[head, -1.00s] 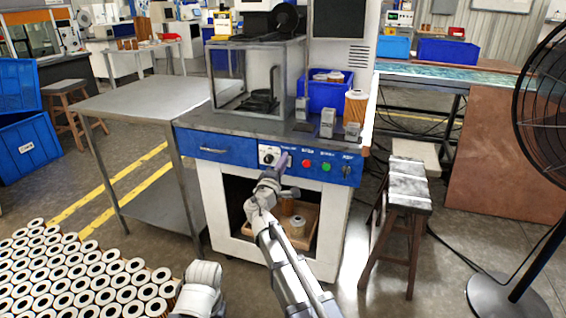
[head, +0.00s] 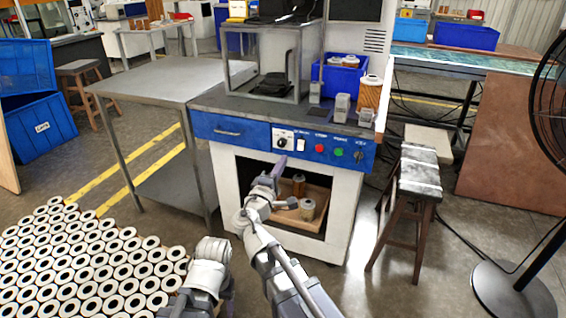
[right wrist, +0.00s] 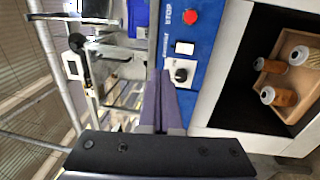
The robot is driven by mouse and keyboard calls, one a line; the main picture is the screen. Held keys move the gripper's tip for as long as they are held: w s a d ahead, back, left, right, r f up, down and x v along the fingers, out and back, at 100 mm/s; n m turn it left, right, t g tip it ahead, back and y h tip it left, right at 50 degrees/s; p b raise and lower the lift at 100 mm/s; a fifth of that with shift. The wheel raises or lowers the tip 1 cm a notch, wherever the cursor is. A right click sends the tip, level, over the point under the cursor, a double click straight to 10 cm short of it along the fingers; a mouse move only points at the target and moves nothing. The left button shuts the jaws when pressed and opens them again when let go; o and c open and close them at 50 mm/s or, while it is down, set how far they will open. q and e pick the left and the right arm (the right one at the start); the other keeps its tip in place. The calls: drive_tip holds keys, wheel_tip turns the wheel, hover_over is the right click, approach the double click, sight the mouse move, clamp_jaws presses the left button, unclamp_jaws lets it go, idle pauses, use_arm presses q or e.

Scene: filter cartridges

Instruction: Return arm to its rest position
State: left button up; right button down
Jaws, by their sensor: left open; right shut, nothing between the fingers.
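My right gripper (head: 281,162) is in front of the machine's blue control panel (head: 300,145), near the white-plated knob (head: 284,140). In the right wrist view its purple fingers (right wrist: 160,80) are together with nothing between them. The knob (right wrist: 181,75) shows beside the fingertips; I cannot tell whether they touch it. My left arm is low at the bottom of the head view, by the cartridge rows; its gripper (head: 205,298) is open, its fingers barely visible.
Filter cartridges (head: 90,260) stand in rows at lower left. The machine's lower opening holds a wooden tray (head: 318,200) with cartridges. A steel table (head: 160,80) stands left, a stool (head: 415,190) and a fan (head: 545,110) right. Free floor lies between stool and fan.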

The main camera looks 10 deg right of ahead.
drive_tip(key=s+f+m+g+y, duration=0.3)
drive_tip(key=s+f+m+g, duration=0.6)
drive_tip(key=f, duration=0.8)
drive_tip(key=s+a+f+n+g+y, duration=0.1)
drive_tip(key=s+a+f+g+y, duration=0.3)
drive_tip(key=s, duration=0.4)
drive_tip(key=s+a+f+n+g+y, duration=0.1)
drive_tip(key=s+a+f+g+y, duration=0.25)
drive_tip(key=s+a, duration=0.45)
wheel_tip(320, 180, up, 35)
drive_tip(key=d+p, duration=0.1)
drive_tip(key=p, duration=3.4)
drive_tip(key=shift+d+f+h, duration=0.15)
drive_tip(key=shift+d+h, duration=0.05)
drive_tip(key=shift+h, duration=0.25)
